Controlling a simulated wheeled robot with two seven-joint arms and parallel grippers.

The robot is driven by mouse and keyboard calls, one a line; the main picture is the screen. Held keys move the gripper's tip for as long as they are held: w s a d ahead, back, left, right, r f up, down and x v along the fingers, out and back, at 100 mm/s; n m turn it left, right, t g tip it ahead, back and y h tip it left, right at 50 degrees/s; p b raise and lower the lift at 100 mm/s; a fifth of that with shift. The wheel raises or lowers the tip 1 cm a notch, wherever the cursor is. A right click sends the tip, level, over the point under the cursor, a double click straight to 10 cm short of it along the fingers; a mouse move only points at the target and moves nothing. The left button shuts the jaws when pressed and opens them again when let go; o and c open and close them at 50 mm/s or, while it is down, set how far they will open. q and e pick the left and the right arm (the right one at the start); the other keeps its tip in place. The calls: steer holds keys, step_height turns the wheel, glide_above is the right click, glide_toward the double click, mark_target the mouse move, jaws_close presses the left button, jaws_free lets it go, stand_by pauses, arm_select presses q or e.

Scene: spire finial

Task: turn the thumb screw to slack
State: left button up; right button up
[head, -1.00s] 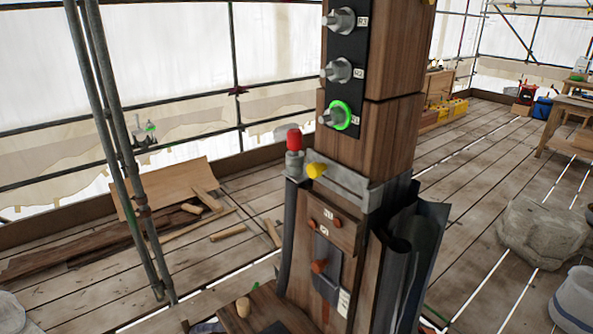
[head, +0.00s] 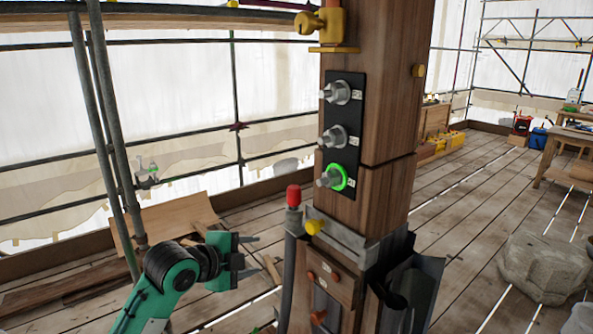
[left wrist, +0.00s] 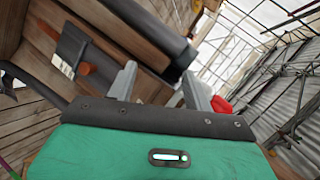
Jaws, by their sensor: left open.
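A wooden post (head: 372,120) stands in the middle of the head view. A grey metal collar (head: 345,240) wraps it, with a yellow knob (head: 314,226) on its left side. Another yellow knob (head: 306,22) sits on a yellow bracket (head: 333,49) higher up. I cannot tell for certain which is the thumb screw. My left gripper (head: 250,256) is open and empty, left of the post and a little below the collar knob, apart from both. In the left wrist view its fingers (left wrist: 160,88) are spread. My right gripper is not in view.
A black plate (head: 343,115) carries three grey bolts, the lowest ringed in green. A red-capped dark pipe (head: 293,197) stands between my left gripper and the post; its red cap shows in the left wrist view (left wrist: 220,104). Scaffold poles (head: 112,140) stand left. A stone block (head: 545,265) lies right.

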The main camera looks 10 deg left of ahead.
arm_select(q)
step_height(320, 180, up, 14)
steer(key=f+m+t+h, duration=0.1)
steer(key=m+h, duration=0.1)
steer(key=m, duration=0.3)
steer(key=s+r+m+h, duration=0.1)
steer(key=s+r+m, duration=0.15)
steer(key=r, duration=0.45)
steer(key=s+d+r+m+h+p, duration=0.15)
steer(key=r+m, duration=0.25)
steer(key=r, duration=0.4)
steer(key=s+r+m, duration=0.3)
steer(key=r+m, duration=0.1)
steer(key=r, duration=0.3)
steer(key=m+h, duration=0.2)
steer(key=m, duration=0.4)
glide_toward(300, 24)
steer(key=shift+t, duration=0.4)
steer(key=p+x, duration=0.6)
steer(key=x, duration=0.2)
steer(key=shift+s+d+p, duration=0.1)
steer(key=shift+s+p, duration=0.1)
steer(key=shift+p, duration=0.1)
steer(key=shift+w+d+f, duration=0.25)
steer(key=shift+w+d, duration=0.25)
steer(key=c, duration=1)
